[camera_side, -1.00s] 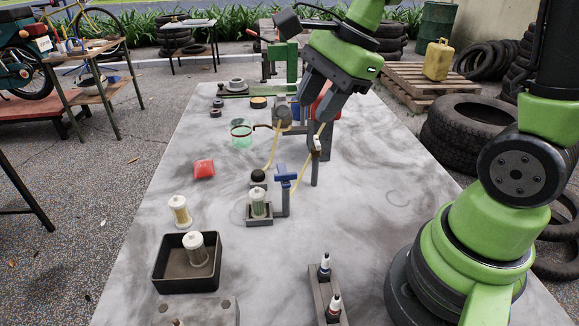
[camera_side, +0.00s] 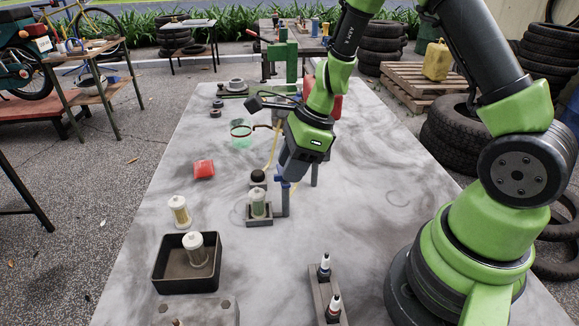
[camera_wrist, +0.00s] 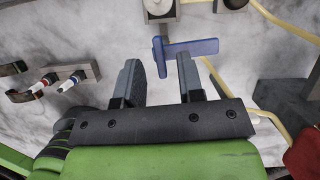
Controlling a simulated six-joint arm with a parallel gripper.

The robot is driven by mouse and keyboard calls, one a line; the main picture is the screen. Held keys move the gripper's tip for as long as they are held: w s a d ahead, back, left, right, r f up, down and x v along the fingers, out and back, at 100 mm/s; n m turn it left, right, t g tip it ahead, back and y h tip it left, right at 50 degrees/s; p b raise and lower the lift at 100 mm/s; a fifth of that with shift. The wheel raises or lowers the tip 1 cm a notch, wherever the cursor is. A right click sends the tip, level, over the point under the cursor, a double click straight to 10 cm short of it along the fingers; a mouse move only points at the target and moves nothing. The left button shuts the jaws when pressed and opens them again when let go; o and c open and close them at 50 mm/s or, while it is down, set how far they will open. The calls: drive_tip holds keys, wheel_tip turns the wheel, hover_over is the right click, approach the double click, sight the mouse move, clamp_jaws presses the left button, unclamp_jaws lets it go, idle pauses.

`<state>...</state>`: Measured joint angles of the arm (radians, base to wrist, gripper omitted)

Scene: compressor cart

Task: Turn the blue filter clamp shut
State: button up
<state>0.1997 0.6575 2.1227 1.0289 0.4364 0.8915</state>
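The blue filter clamp (camera_side: 284,184) tops a grey post on the table, mostly hidden behind my gripper (camera_side: 287,172) in the side view. In the wrist view the blue clamp (camera_wrist: 190,48) is a flat bar with a short crosspiece at its left end. My gripper (camera_wrist: 158,62) is open there, its two fingers apart with nothing between them. The crosspiece lies just beyond the gap and the bar runs right past the right fingertip. Contact cannot be told. A white-capped clear filter (camera_side: 258,204) stands in a grey base left of the clamp post.
A black tray (camera_side: 160,282) holds another filter (camera_side: 195,250), and one more (camera_side: 179,211) stands behind it. A red packet (camera_side: 204,169) lies at left. A yellow hose (camera_wrist: 285,22) runs nearby.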

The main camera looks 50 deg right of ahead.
drive_tip(key=shift+w+a+f, duration=0.1)
drive_tip(key=shift+a+f, duration=0.05)
drive_tip(key=shift+f, duration=0.35)
clamp_jaws()
